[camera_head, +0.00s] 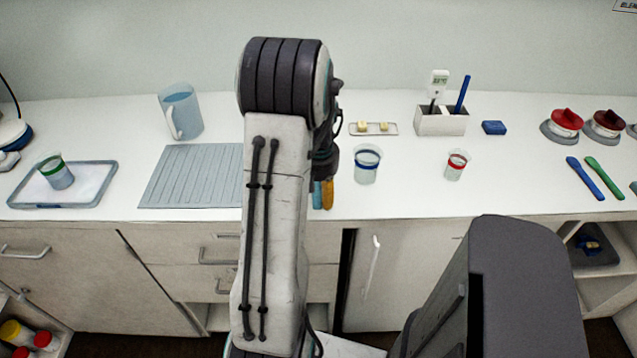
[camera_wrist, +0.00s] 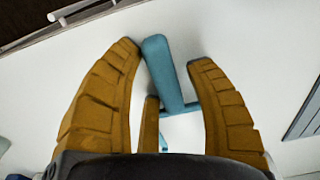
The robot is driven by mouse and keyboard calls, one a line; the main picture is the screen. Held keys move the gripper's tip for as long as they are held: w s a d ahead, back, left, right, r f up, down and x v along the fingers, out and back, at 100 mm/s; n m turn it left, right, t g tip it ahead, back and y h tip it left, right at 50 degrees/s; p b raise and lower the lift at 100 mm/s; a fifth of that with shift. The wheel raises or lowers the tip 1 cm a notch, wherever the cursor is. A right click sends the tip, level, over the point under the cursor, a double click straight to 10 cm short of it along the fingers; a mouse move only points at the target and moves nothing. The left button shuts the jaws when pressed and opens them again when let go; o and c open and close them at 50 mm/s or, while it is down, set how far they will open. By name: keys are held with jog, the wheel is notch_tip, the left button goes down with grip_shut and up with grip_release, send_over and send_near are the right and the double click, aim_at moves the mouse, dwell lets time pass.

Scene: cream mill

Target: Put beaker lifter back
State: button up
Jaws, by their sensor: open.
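The beaker lifter (camera_wrist: 162,65) is teal, with a straight bar and a crosspiece. In the head view only a sliver of the lifter (camera_head: 317,195) shows beside an orange finger of my gripper (camera_head: 328,194), near the counter's front edge; my arm hides the rest.
A blue-banded beaker (camera_head: 367,165) and a red-banded beaker (camera_head: 456,165) stand to the right. A grey ribbed mat (camera_head: 190,175) and a jug (camera_head: 181,112) are left. A tray (camera_head: 100,190) holds a green-banded beaker (camera_head: 56,172). A holder (camera_head: 441,121) stands behind.

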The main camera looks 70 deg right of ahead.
notch_tip(320, 180, up, 12)
jog(key=b, duration=0.2)
jog(key=shift+a+b, duration=0.3)
jog(key=w+a+r+n+t, duration=0.15)
jog(key=w+a+n, duration=0.55)
jog(key=w+a, duration=0.95)
jog(key=s+a+f+n+t, duration=0.1)
jog(key=s+a+n, duration=0.1)
jog(key=a, duration=0.9)
jog(key=s+a+f+n+t, duration=0.1)
jog(key=a+n, duration=0.4)
jog(key=a, duration=0.6)
jog(key=shift+s+f, duration=0.35)
jog(key=shift+s, duration=0.4)
jog(key=shift+a, duration=0.1)
